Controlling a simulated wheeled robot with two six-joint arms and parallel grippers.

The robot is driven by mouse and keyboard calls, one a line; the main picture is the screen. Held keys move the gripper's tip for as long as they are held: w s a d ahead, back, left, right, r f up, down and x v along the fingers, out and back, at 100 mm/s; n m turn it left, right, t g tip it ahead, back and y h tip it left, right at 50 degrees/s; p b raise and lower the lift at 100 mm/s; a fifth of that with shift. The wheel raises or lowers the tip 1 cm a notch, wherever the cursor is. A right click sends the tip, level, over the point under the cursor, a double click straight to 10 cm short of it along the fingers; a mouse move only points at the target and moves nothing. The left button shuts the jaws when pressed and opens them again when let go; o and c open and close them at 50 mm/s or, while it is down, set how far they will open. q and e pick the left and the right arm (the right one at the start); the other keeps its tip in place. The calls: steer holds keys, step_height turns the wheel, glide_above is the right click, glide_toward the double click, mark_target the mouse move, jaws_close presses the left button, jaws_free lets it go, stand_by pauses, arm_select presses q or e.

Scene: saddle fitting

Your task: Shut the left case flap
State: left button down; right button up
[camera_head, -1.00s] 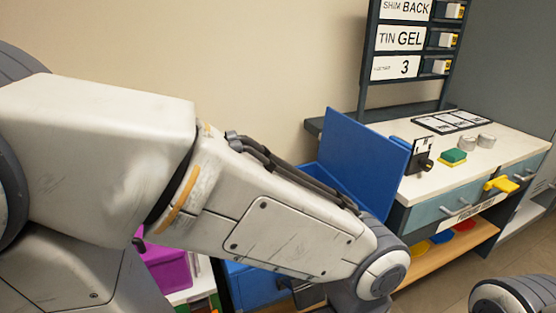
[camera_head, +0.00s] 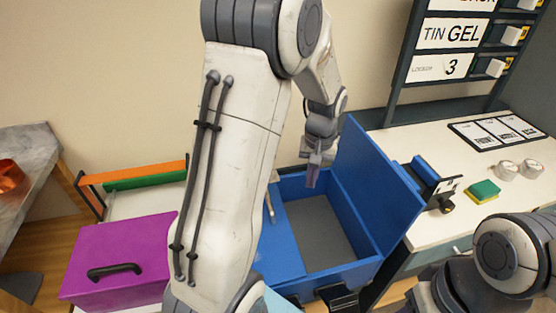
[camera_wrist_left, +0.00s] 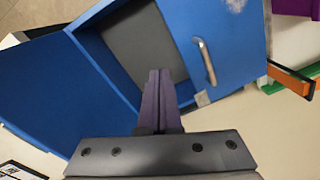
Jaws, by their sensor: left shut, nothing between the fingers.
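The blue case (camera_head: 358,272) stands with its grey-floored inside partly uncovered. One flap (camera_head: 368,180) stands up, tilted outward, on its right side in the head view; it also shows at the left in the wrist view (camera_wrist_left: 48,90). The left flap (camera_head: 284,243) looks flat over the left part of the case and carries a metal handle (camera_wrist_left: 206,62); my arm hides part of it in the head view. My left gripper (camera_head: 312,176) is shut and empty, over the case near its far side. Its fingers (camera_wrist_left: 158,98) point toward the opening beside the handled flap.
A purple box (camera_head: 120,255) with a black handle stands left of the case. A white counter (camera_head: 450,215) with a green-yellow sponge (camera_head: 484,191) and a signed rack (camera_head: 455,50) is at the right. My right arm shows at the lower right.

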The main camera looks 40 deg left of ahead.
arm_select(q)
steer(key=a+n+p, duration=0.4)
steer(key=a, duration=0.9)
steer(key=p, duration=0.2)
glide_above(274, 205)
steer(key=s+a, duration=0.1)
steer(key=shift+n, duration=0.3)
step_height(274, 205, down, 13)
steer(key=shift+s+f, duration=0.1)
steer(key=shift+f, duration=0.1)
arm_select(e)
step_height(274, 205, up, 8)
arm_select(q)
steer(key=shift+f, duration=0.1)
arm_select(e)
steer(key=shift+s+f, duration=0.1)
arm_select(q)
steer(key=f+b, duration=0.1)
steer(key=b, duration=0.1)
steer(key=w+f+b, duration=0.1)
steer(key=shift+d+f, duration=0.3)
steer(key=shift+d, duration=0.2)
arm_select(e)
step_height(274, 205, down, 2)
steer(key=shift+s+f, duration=0.1)
steer(key=shift+f, duration=0.05)
